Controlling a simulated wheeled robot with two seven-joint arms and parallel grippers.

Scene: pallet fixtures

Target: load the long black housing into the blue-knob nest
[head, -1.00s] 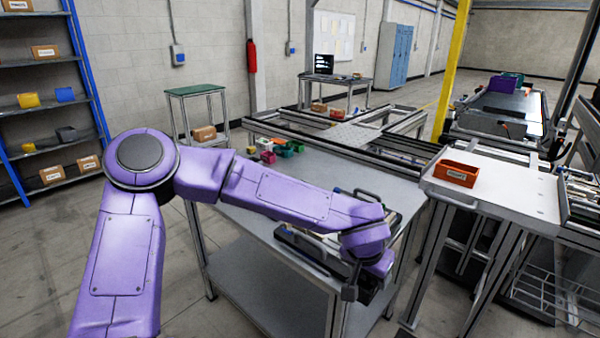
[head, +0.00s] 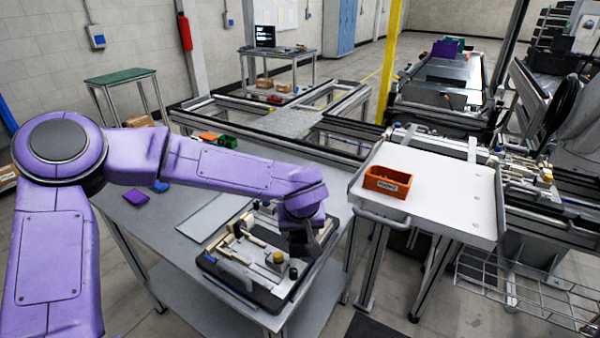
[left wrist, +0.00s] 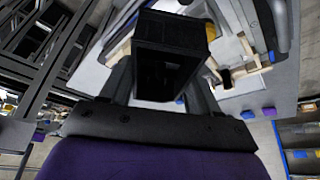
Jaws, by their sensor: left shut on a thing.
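My left gripper (head: 308,242) hangs over the right side of a dark pallet (head: 225,276) with fixtures. In the left wrist view its two fingers (left wrist: 163,80) are shut on a black, box-shaped housing (left wrist: 172,32) with an open, hollow end toward the camera. The pallet carries pale jaws and rails, a yellow knob (head: 278,257) and a black knob (head: 293,273). A small blue spot (left wrist: 272,56) shows by the fixtures in the left wrist view. My right gripper is not in view.
The grey table (head: 183,205) has clear room left of the pallet. Purple (head: 135,197), blue, orange and green parts lie farther back. A white side table (head: 440,205) with an orange bin (head: 388,182) stands to the right.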

